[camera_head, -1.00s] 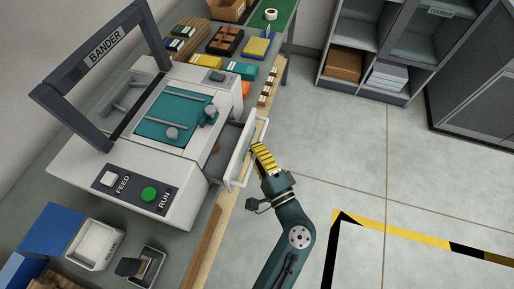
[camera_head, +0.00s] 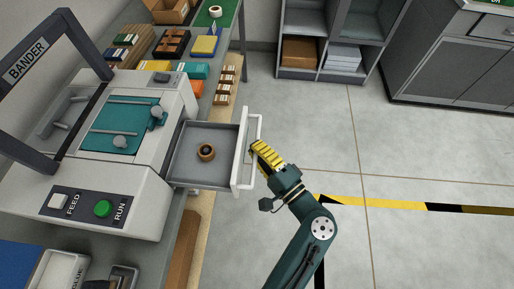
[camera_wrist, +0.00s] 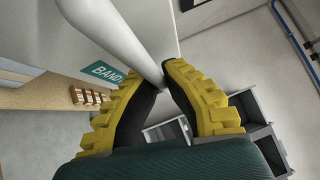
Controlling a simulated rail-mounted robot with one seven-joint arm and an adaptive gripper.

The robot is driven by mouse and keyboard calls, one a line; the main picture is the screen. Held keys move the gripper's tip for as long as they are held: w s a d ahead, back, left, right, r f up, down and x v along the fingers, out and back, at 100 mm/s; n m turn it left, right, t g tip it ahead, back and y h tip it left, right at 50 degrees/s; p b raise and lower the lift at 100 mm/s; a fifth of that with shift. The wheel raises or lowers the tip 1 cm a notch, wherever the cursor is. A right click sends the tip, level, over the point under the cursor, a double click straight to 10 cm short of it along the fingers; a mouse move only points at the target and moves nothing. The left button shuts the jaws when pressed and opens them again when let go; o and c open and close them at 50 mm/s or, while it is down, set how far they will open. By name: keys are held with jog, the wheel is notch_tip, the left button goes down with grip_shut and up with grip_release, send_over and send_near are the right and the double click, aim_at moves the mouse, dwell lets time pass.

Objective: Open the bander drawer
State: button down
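The bander (camera_head: 140,185) is a white machine with a dark guard frame. Its grey drawer (camera_head: 190,166) is pulled out to the right, and a small brown ring-shaped roll (camera_head: 206,153) lies inside. The white bar handle (camera_head: 256,128) runs along the drawer's front. My gripper (camera_head: 256,148), with yellow ribbed fingers, is at the middle of this handle. In the wrist view the white handle (camera_wrist: 128,42) passes between the fingertips, which are closed on it.
Boxes and small blocks (camera_head: 226,92) lie on the bench behind the bander. Trays (camera_head: 60,270) stand at its front. A grey shelf unit (camera_head: 320,72) and a cabinet (camera_head: 450,70) stand at the back. The floor (camera_head: 400,160) right of the drawer is clear.

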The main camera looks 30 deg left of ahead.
jog(key=c, duration=1.1)
grip_release()
jog(key=shift+w+a, duration=0.1)
jog(key=v, duration=1.2)
